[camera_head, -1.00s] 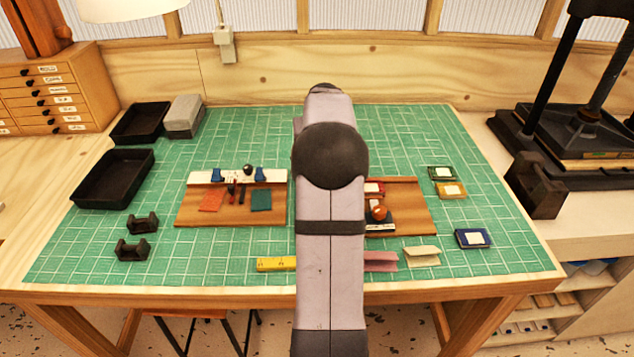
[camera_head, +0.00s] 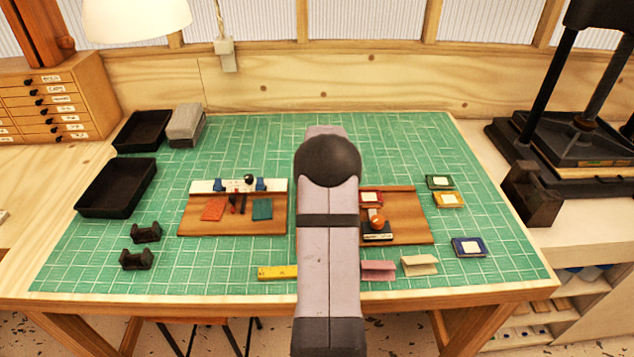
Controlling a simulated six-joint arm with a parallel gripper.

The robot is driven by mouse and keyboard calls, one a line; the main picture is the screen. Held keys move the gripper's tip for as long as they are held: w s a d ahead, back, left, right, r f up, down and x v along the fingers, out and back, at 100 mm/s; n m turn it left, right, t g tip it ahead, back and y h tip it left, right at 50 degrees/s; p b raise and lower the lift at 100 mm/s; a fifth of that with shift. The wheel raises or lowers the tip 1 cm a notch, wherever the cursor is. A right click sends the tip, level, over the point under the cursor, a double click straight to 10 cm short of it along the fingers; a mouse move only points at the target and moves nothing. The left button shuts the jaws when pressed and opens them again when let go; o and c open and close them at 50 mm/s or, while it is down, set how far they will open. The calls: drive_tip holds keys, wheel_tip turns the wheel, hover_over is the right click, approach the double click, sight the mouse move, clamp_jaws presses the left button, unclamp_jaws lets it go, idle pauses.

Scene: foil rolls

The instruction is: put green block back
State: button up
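A small green block (camera_head: 440,182) with a pale label lies on the green mat at the right, just behind a yellow one. A flat teal-green piece (camera_head: 261,209) lies on the left wooden board; I cannot tell which of the two the task means. My grey arm stands upright in the middle of the view. My gripper is hidden behind it, so its fingers and anything in them cannot be seen.
A yellow block (camera_head: 449,200) and a blue block (camera_head: 468,247) lie on the mat (camera_head: 390,150). The left board (camera_head: 190,225) and right board (camera_head: 415,215) hold tools. Black trays (camera_head: 115,188) and dark cradles (camera_head: 137,259) stand left. The mat's back middle is clear.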

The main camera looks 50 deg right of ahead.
drive_tip(key=shift+f, duration=0.15)
drive_tip(key=shift+f, duration=0.15)
drive_tip(key=o, duration=0.9)
drive_tip(key=shift+r, duration=0.2)
drive_tip(key=shift+r, duration=0.1)
drive_tip(key=b+v, duration=0.3)
drive_tip(key=v, duration=0.9)
drive_tip(key=shift+b, duration=0.3)
